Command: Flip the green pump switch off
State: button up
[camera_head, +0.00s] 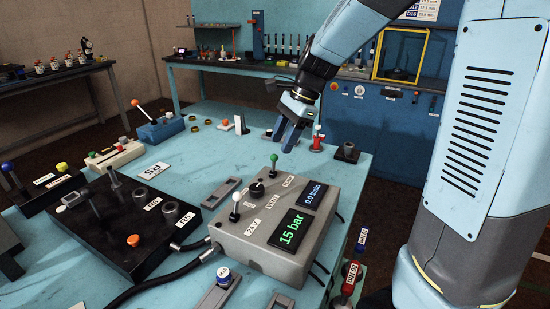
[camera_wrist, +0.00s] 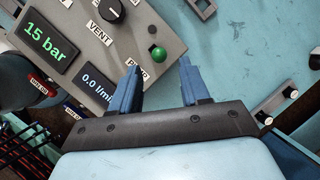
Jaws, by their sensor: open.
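The green pump switch (camera_head: 274,161) is a small ball-topped toggle at the far corner of a grey control box (camera_head: 262,243). In the wrist view the green knob (camera_wrist: 158,54) shows beside a label reading PUMP, partly hidden by a finger. The box's displays read 15 bar and 0.0 l/min. My gripper (camera_head: 288,138) is open and empty, fingers pointing down beyond the box in the head view. In the wrist view my gripper (camera_wrist: 160,86) has its two blue fingers apart, with the green knob appearing between and ahead of their tips.
The box also carries a white-tipped toggle (camera_head: 235,197) and a black dial (camera_head: 257,190). A black block with fittings (camera_head: 127,224) and hoses lies to the left. A red-and-white object (camera_head: 317,138) and a dark socket block (camera_head: 347,152) stand near my gripper.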

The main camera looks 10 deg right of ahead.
aim_at(275, 156)
jog(key=shift+x, duration=3.1)
jog(key=shift+c, duration=0.2)
grip_shut()
